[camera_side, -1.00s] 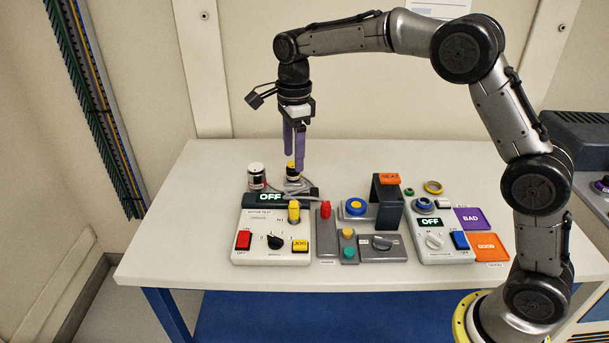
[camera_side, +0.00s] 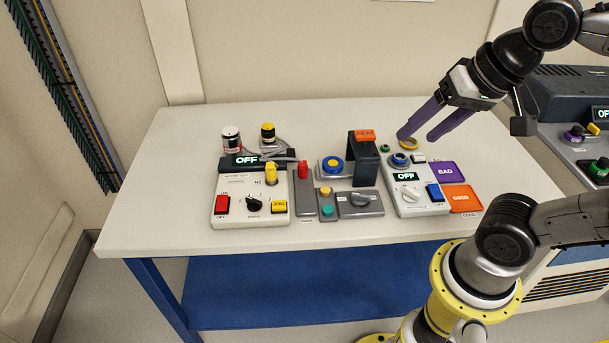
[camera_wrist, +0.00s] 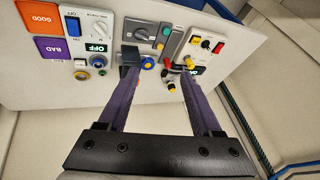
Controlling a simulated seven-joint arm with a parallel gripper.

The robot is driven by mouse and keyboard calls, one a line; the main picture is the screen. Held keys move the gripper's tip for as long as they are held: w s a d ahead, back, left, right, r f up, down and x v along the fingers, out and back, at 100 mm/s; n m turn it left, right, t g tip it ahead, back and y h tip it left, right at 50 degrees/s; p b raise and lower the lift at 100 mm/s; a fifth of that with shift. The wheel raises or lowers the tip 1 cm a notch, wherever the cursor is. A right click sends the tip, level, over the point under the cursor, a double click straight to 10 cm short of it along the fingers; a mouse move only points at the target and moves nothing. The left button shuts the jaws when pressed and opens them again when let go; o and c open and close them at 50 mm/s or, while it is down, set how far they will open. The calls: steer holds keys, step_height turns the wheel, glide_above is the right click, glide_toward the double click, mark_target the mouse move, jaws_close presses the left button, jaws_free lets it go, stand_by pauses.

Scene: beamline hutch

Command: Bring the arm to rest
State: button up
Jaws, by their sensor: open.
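My gripper (camera_side: 418,137) has two purple fingers spread apart with nothing between them. In the side view it is tilted down and to the left, at the right part of the white table (camera_side: 190,135). A yellow ring (camera_side: 409,143) shows by one fingertip; I cannot tell how far apart they are in height. In the wrist view the open fingers (camera_wrist: 160,75) point toward the table's devices, with empty space between them. My arm is folded over to the right of the table.
A control box with a red switch (camera_side: 222,205) stands at the left, its display reading OFF. A dark bracket (camera_side: 364,165) stands mid-table. A second box (camera_side: 410,200), a purple BAD pad (camera_side: 446,172) and an orange GOOD pad (camera_side: 463,198) lie right. A grey machine (camera_side: 570,90) stands beyond.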

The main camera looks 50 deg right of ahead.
steer(key=f+n, duration=0.1)
steer(key=n, duration=0.1)
steer(key=s+f+n, duration=0.1)
steer(key=n, duration=0.1)
steer(key=f+n, duration=0.1)
steer(key=n, duration=0.1)
steer(key=shift+s+f+n, duration=0.25)
steer(key=shift+f+n, duration=0.1)
steer(key=shift+n, duration=0.05)
